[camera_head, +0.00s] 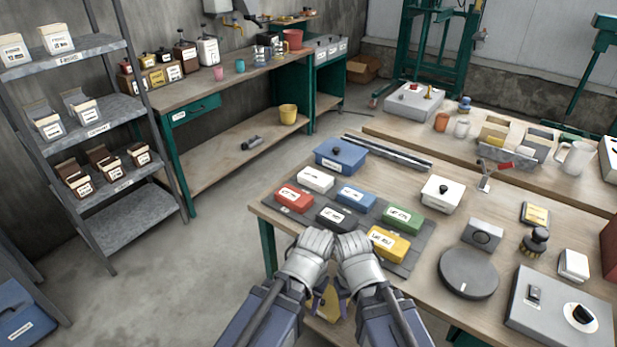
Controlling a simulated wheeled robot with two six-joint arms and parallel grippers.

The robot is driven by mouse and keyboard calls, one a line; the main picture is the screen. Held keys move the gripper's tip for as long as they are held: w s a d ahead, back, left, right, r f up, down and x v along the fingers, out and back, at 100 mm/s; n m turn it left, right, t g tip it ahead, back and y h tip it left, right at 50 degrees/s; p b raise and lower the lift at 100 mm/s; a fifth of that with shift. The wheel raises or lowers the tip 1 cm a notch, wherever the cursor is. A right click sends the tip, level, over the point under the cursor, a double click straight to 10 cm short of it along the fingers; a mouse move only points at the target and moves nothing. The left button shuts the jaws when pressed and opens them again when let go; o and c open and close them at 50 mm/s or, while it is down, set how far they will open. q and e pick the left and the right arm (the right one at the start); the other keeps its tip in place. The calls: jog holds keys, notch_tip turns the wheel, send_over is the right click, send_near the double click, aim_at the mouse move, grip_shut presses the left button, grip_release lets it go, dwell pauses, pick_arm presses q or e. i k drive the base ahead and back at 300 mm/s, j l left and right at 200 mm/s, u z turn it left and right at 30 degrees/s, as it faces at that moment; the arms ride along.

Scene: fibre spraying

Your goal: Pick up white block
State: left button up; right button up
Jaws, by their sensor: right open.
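The white block (315,180) lies at the back left of a dark mat (419,258) on the workbench, with a printed label on it. It stands apart from both grippers. My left gripper (319,238) is grey and hand-like, at the near edge of the mat, in front of the black block. My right gripper (351,243) is beside it, next to the yellow block, and is open. The two grippers are close together, and whether they touch is unclear. I see nothing held in the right gripper. The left gripper's jaws cannot be made out.
On the mat are red (294,198), blue (356,196), black (337,218), green (402,219) and yellow (388,243) blocks. A blue box (341,154) stands just behind the white block. A grey disc (468,273) and a white box (442,194) are to the right.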

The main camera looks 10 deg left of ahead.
aim_at(321, 183)
jog(key=i+j, duration=0.2)
jog(key=j, duration=0.25)
jog(key=i+j, duration=0.25)
jog(key=j, duration=0.2)
jog(key=i+j, duration=0.2)
jog(key=j, duration=0.25)
jog(key=i+j, duration=0.2)
jog(key=j, duration=0.25)
jog(key=i+j, duration=0.25)
jog(key=j, duration=0.2)
jog(key=i+j, duration=0.2)
jog(key=j, duration=0.25)
jog(key=i+j, duration=0.2)
jog(key=j, duration=0.25)
jog(key=i+j, duration=0.25)
jog(key=j, duration=0.2)
jog(key=z, duration=2.15)
jog(key=i+l, duration=0.15)
jog(key=l, duration=0.15)
jog(key=i+l, duration=0.1)
jog(key=l, duration=0.2)
